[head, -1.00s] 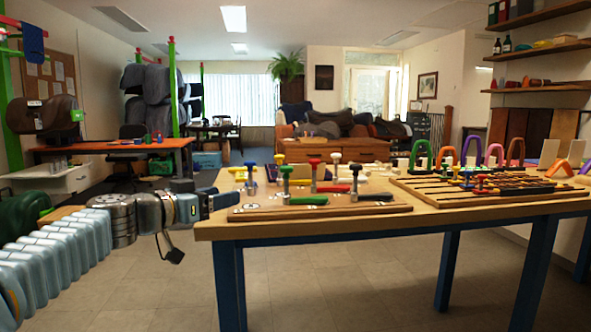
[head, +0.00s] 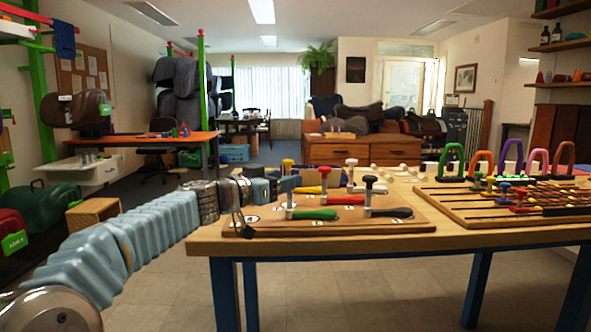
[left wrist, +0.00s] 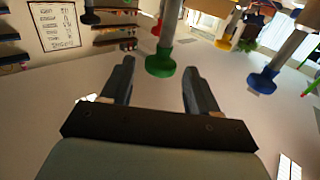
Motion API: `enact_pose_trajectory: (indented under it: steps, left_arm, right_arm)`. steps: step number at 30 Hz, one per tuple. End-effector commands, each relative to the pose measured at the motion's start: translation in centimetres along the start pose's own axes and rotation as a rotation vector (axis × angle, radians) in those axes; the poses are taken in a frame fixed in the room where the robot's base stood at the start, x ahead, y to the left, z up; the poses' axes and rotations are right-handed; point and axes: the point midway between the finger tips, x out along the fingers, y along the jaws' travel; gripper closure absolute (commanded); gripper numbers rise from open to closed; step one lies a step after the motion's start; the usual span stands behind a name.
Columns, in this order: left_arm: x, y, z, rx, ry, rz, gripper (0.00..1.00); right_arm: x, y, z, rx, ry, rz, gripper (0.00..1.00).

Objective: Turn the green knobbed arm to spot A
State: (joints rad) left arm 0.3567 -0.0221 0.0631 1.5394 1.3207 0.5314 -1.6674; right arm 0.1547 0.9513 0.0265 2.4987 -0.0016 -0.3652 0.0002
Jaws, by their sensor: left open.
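The green arm (head: 315,214) lies flat on a wooden board (head: 400,224) near the table's front edge, with an upright silver post at its left end. My left gripper (head: 290,183) is open and reaches in from the left, close to this post. In the left wrist view, a post with a green round end (left wrist: 160,65) shows between my open fingers (left wrist: 158,82), apart from both. White spots lie on the board, but their letters are too small to read. My right gripper is not in view.
A red arm (head: 345,200) and a black arm (head: 388,212) with posts sit close by. A blue-ended post (left wrist: 262,80) stands to the right in the left wrist view. A slatted rack with coloured arches (head: 512,158) is at the right of the table (head: 300,244).

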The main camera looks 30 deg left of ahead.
Motion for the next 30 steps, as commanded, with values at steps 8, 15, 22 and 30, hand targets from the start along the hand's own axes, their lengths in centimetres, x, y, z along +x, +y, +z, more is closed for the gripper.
enact_pose_trajectory:
  steps: [8, 15, 22, 30]
  left_arm:
    - [4.0, 0.1, -0.2, -0.001, 0.000, 0.001, 0.40]
    - [4.6, 0.0, 0.0, 0.000, 0.000, 0.000, 0.40]
    - [4.6, 0.0, 0.0, 0.000, 0.000, 0.000, 0.57]
    - [4.5, 0.0, 0.0, 0.000, 0.000, 0.000, 0.98]
  right_arm:
    - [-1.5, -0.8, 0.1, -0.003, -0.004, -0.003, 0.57]
    - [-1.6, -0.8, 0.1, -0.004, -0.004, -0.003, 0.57]
    - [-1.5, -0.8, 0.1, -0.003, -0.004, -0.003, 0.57]
    - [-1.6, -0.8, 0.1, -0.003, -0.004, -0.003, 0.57]
